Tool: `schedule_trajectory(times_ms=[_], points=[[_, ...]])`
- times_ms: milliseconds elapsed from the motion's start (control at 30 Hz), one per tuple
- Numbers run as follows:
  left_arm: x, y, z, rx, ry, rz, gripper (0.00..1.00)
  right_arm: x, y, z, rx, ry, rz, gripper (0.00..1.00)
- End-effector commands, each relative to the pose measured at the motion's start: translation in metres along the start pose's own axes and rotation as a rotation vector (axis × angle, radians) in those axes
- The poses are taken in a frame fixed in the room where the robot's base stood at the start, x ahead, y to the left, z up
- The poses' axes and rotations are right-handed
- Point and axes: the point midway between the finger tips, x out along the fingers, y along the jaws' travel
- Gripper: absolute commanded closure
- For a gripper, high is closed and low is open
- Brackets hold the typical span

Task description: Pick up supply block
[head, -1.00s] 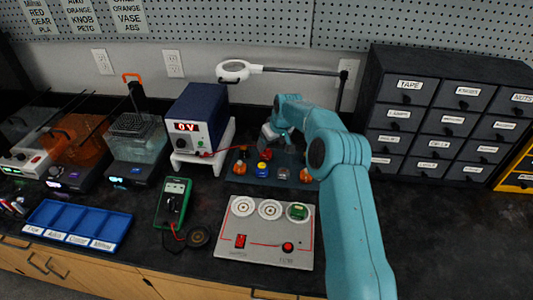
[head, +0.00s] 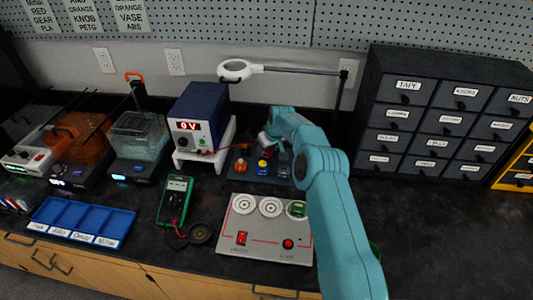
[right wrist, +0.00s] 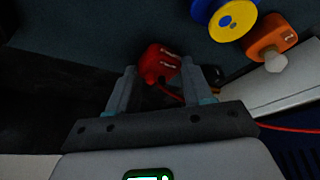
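A small red block (right wrist: 158,62) with light lettering shows in the right wrist view, with a red wire at its lower right. I take it to be the supply block. My right gripper (right wrist: 160,76) is open, its two fingers apart with the block at their tips. I cannot tell whether either finger touches it. In the head view my right gripper (head: 266,139) is over the back of the dark tray (head: 248,181), beside the power supply, and my own arm hides part of that spot. My left gripper is in neither current view.
A blue block with a yellow top (head: 263,167) and an orange block (head: 241,168) stand close by on the tray. The power supply (head: 197,125) is left, the magnifier lamp (head: 235,70) behind, the drawer cabinet (head: 440,115) right. A grey panel (head: 262,242) lies in front.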

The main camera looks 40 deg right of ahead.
Motion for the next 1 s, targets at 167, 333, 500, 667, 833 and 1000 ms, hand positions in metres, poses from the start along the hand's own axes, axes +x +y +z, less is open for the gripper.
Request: schedule_trajectory(times_ms=[167,333,500,667,833,1000], points=[[0.000,0.000,0.000,0.000,0.000,0.000,0.57,0.001,-0.001,0.000,0.000,-0.001,-0.001,0.79],[0.001,0.000,0.000,0.000,0.000,0.000,0.57,-0.002,0.000,-0.001,0.000,0.000,-0.001,0.79],[0.003,-0.001,0.000,0.000,0.000,0.000,0.57,-0.018,0.000,-0.008,0.000,0.002,0.000,0.79],[0.006,-0.002,0.000,0.000,0.000,0.000,0.57,-0.048,0.000,-0.021,0.000,0.004,0.001,0.79],[0.003,-0.001,0.000,0.000,0.000,0.000,0.57,-0.090,0.000,-0.039,0.000,0.004,0.001,0.79],[-0.014,0.005,0.000,0.000,0.000,0.000,0.57,-0.134,-0.001,-0.057,0.000,0.003,0.000,0.79]])
